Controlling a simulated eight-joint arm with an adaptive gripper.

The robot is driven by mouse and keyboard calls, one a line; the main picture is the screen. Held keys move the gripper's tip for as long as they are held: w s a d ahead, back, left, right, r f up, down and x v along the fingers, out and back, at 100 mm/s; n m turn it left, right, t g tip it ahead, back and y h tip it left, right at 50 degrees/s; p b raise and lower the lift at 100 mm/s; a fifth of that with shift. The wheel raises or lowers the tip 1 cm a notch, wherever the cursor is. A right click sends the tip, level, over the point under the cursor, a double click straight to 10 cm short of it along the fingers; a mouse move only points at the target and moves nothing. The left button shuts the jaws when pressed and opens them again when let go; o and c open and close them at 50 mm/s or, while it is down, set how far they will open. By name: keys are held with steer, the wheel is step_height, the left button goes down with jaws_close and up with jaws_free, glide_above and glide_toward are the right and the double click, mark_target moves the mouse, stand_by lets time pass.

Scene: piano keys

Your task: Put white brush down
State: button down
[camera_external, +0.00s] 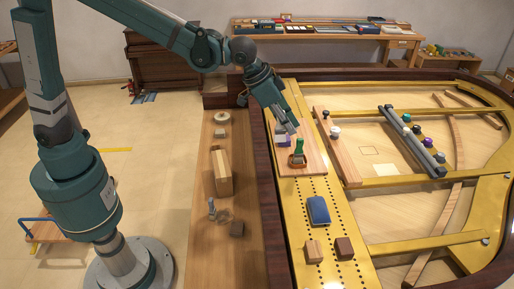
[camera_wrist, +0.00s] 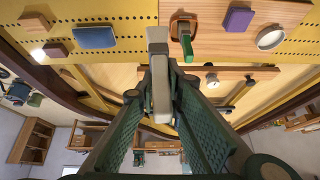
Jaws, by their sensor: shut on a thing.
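My gripper (camera_external: 291,130) is over the wooden board (camera_external: 313,162) on the gold frame in the external view. In the wrist view, my gripper (camera_wrist: 161,72) is shut on a long whitish thing, which looks like the white brush (camera_wrist: 159,92). It sticks out past the fingertips. In the external view the fingers mostly hide it. A green-handled brush (camera_external: 298,150) stands on the board close by; it also shows in the wrist view (camera_wrist: 186,40). I cannot tell whether the held brush touches the board.
A purple block (camera_wrist: 238,19) and a round white-faced thing (camera_wrist: 270,38) are near the brushes. A blue pad (camera_external: 318,210) and two brown blocks (camera_external: 314,251) (camera_external: 344,248) lie nearer the camera on the gold frame. Dark rails (camera_external: 412,142) and several knobs lie to the right.

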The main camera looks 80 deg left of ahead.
steer(key=s+d+f+b, duration=0.2)
steer(key=s+d+b, duration=0.8)
steer(key=s+d, duration=1.55)
step_height(320, 180, down, 27)
steer(key=s+a, duration=0.1)
steer(key=shift+a+f+p, duration=0.2)
steer(key=shift+a+p, duration=0.1)
steer(key=shift+f+b, duration=0.85)
steer(key=shift+f, duration=2.25)
steer(key=shift+f+b, duration=0.55)
steer(key=shift+f, duration=1.3)
steer(key=shift+f, duration=0.15)
